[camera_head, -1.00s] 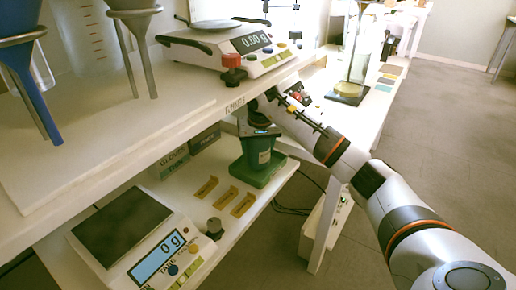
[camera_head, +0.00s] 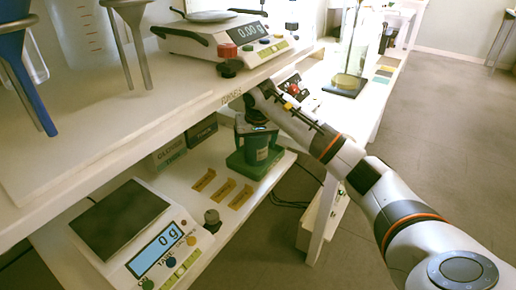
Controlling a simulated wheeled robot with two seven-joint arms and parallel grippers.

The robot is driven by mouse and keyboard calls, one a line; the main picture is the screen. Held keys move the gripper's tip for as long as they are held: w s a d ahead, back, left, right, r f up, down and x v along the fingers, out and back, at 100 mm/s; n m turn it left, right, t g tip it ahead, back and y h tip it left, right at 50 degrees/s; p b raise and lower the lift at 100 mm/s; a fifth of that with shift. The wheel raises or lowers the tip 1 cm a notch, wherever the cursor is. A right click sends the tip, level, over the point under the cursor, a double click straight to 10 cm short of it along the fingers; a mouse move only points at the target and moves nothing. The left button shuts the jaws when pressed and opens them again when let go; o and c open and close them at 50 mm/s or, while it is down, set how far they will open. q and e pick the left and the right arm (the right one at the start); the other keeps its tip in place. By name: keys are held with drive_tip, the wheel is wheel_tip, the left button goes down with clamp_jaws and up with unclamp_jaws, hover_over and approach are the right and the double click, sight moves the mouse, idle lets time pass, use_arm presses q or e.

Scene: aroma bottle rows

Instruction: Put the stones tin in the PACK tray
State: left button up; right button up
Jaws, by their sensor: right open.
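My right gripper (camera_head: 257,127) points down at the edge of the upper shelf, with its dark jaws at the top of a dark green container (camera_head: 263,153) on a green base. Its fingertips are hard to make out, and I cannot tell whether they touch the container. I cannot make out a stones tin or a PACK tray by any readable label. A small grey cylinder with a dark top (camera_head: 212,220) stands on the lower shelf beside a scale. My left gripper is not in view.
The lower shelf (camera_head: 212,163) holds a scale (camera_head: 158,249) reading 0 g, yellow strips (camera_head: 222,191) and boxes (camera_head: 168,154). The upper shelf holds a second scale (camera_head: 235,40) and funnel stands (camera_head: 135,40). Open floor (camera_head: 440,150) lies at right.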

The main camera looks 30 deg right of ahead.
drive_tip(key=shift+s+r, duration=0.1)
drive_tip(key=shift+r, duration=0.6)
drive_tip(key=s+a, duration=0.1)
drive_tip(key=s, duration=0.2)
drive_tip(key=s+a, duration=0.2)
drive_tip(key=s, duration=0.2)
drive_tip(key=s+a, duration=0.1)
drive_tip(key=s, duration=0.2)
drive_tip(key=shift+s+a+f+p, duration=0.15)
drive_tip(key=shift+s+a+p, duration=0.2)
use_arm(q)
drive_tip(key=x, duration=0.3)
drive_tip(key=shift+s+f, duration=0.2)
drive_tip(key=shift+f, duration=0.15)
use_arm(e)
drive_tip(key=shift+s+a, duration=0.15)
drive_tip(key=shift+s, duration=0.05)
